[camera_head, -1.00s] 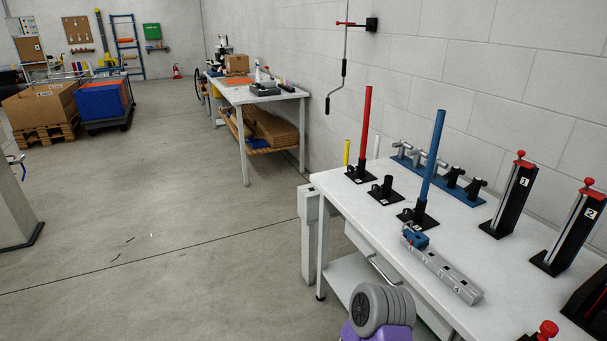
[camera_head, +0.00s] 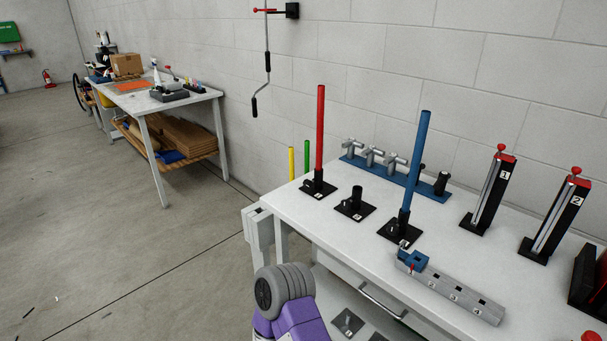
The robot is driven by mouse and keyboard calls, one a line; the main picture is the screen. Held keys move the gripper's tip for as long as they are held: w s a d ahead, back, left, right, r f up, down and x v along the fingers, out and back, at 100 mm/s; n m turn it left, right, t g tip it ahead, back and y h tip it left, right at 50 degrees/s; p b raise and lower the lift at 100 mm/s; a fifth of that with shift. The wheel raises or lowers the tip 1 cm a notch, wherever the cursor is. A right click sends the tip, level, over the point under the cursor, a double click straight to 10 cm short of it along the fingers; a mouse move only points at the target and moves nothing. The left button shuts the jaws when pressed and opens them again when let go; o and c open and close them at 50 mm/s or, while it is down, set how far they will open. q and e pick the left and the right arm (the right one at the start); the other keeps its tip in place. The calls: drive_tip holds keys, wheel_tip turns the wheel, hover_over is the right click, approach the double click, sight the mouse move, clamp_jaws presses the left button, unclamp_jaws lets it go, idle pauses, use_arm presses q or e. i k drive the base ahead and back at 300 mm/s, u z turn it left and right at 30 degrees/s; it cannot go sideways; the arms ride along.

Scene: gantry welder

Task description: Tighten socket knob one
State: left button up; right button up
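Three black sockets with small side knobs stand in a row on the white bench. The rear socket (camera_head: 318,187) holds an upright red rod (camera_head: 320,128). The middle socket (camera_head: 355,205) is empty. The front socket (camera_head: 402,228) holds a blue rod (camera_head: 417,150), tilted slightly right. Their plate numbers are too small to read surely, so I cannot tell which is one. How tight the knobs are does not show. Neither gripper is in view; only a purple and grey part of my own arm shows at the bottom.
Behind the sockets a blue rail (camera_head: 395,175) carries several T-handles. A grey numbered block (camera_head: 452,290) with a blue piece (camera_head: 414,261) lies at the bench's front edge. Black stands one (camera_head: 489,195) and two (camera_head: 555,216) stand right. Open floor lies left.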

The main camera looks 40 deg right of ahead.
sight(307, 184)
drive_tip(key=z, duration=0.8)
drive_tip(key=i, duration=0.9)
drive_tip(key=z, duration=0.9)
